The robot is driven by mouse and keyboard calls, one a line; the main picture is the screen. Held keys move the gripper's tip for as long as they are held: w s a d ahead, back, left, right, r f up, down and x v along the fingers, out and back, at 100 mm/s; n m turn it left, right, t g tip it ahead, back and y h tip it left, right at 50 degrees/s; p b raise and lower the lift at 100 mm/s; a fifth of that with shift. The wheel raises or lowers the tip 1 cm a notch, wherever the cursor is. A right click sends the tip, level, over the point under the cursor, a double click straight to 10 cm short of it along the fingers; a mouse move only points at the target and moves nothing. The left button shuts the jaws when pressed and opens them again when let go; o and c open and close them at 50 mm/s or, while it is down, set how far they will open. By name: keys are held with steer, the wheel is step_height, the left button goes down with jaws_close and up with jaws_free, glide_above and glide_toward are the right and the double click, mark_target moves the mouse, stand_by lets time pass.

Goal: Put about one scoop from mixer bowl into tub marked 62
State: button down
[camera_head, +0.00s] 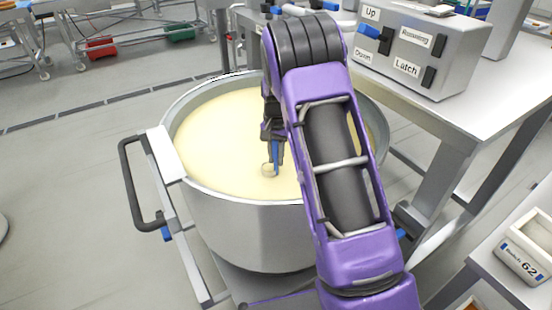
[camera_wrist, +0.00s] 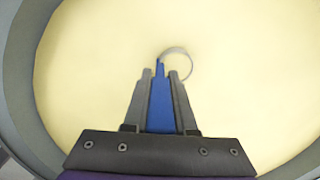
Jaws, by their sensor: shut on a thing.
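The mixer bowl (camera_head: 240,235) is a large metal bowl filled with pale yellow mix, in the middle of the head view. Its rim and the mix also fill the wrist view (camera_wrist: 85,70). My gripper (camera_head: 272,140) is over the bowl, shut on the blue handle of a scoop (camera_wrist: 160,105). The scoop's round end (camera_wrist: 178,62) is at the mix, with only a thin ring showing; how much it holds is not clear. The tub marked 62 (camera_head: 524,262) stands at the lower right in the head view, with a pale inside. My arm hides part of the bowl.
A control box (camera_head: 425,50) with labelled switches stands on the metal table (camera_head: 480,100) at the upper right. The bowl has a dark side handle (camera_head: 130,190) at left. A metal surface (camera_head: 490,262) holds the tub. Grey floor lies open at left.

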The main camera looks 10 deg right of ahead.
steer(key=shift+r+p, duration=3.1)
steer(key=shift+r, duration=5.05)
